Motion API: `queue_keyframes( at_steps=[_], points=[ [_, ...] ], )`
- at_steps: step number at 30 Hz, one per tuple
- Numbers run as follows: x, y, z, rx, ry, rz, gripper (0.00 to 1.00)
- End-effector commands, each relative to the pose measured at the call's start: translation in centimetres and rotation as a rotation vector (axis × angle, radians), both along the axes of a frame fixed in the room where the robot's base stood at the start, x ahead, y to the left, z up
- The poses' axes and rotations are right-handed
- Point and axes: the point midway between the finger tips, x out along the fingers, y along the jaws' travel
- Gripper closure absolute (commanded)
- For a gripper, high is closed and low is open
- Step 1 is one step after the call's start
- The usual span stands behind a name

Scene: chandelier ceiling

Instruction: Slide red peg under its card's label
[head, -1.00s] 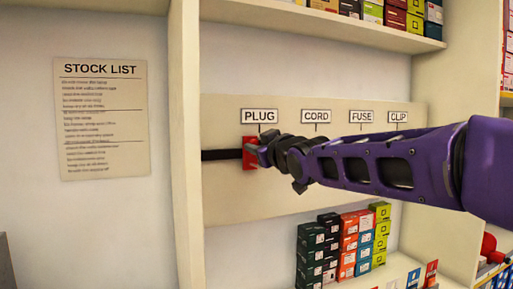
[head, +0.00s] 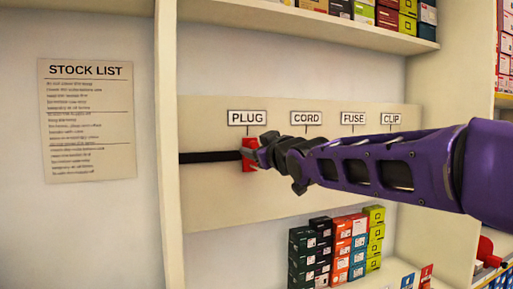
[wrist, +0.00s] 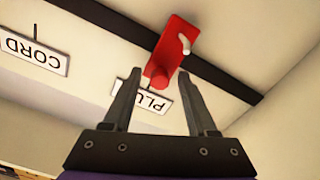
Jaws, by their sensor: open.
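The red peg (head: 249,155) sits on a dark horizontal rail (head: 212,157) in the head view, about straight below the PLUG label (head: 247,118). In the wrist view, turned upside down, the red peg (wrist: 178,40) has a round red knob and a pale curved piece. My gripper (wrist: 159,74) is open, its fingertips on either side of the knob; I cannot tell whether they touch it. In the head view my gripper (head: 262,150) partly covers the peg. The CORD (head: 306,118), FUSE (head: 353,118) and CLIP (head: 390,118) labels run to the right.
A stock list (head: 90,120) hangs left of a pale upright post (head: 169,120); its small text is unreadable. Boxes (head: 340,250) stand below the arm. Small cards, one red (head: 426,275), stand to their right. My arm hides the rail right of the peg.

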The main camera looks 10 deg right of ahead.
Motion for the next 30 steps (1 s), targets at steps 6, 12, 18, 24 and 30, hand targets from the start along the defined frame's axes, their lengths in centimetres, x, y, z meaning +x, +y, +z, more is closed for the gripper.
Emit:
queue_keyframes(
  at_steps=[6,12,18,24,30],
  points=[
    [0.0,0.0,0.0,0.0,0.0,0.0,0.42],
    [-0.5,-0.2,0.0,0.002,0.0,-0.001,0.42],
    [-2.1,-0.7,-0.1,0.003,0.0,-0.003,0.42],
    [-4.5,-1.2,-0.1,0.004,0.001,-0.003,0.42],
    [-7.9,-1.8,0.0,0.004,-0.002,-0.003,0.42]
  ],
)
